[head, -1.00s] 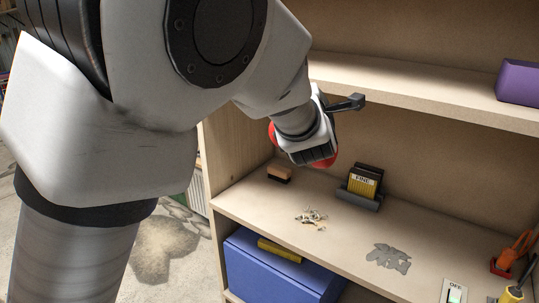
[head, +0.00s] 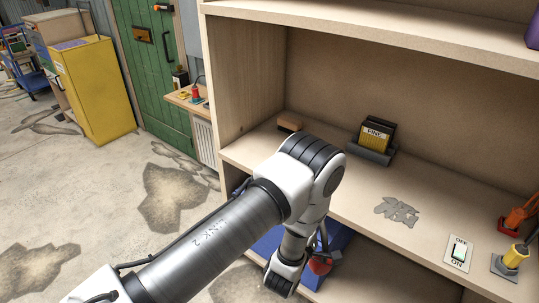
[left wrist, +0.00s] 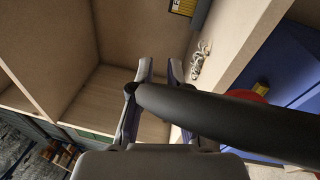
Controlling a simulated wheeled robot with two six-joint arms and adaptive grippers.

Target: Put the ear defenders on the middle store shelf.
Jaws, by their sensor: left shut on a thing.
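My left arm reaches in from the left in the head view, in front of the shelving. Its gripper is shut on the ear defenders; in the left wrist view the fingers (left wrist: 160,75) close on their black headband (left wrist: 225,115). A red cup of the ear defenders (head: 320,264) shows beside my wrist in the head view, low and in front of the shelf edge. Most of the fingers are hidden there. The middle shelf (head: 440,207) is pale wood. My right gripper is not in view.
A blue box (head: 335,245) sits below. An upper shelf (head: 400,35) overhangs.

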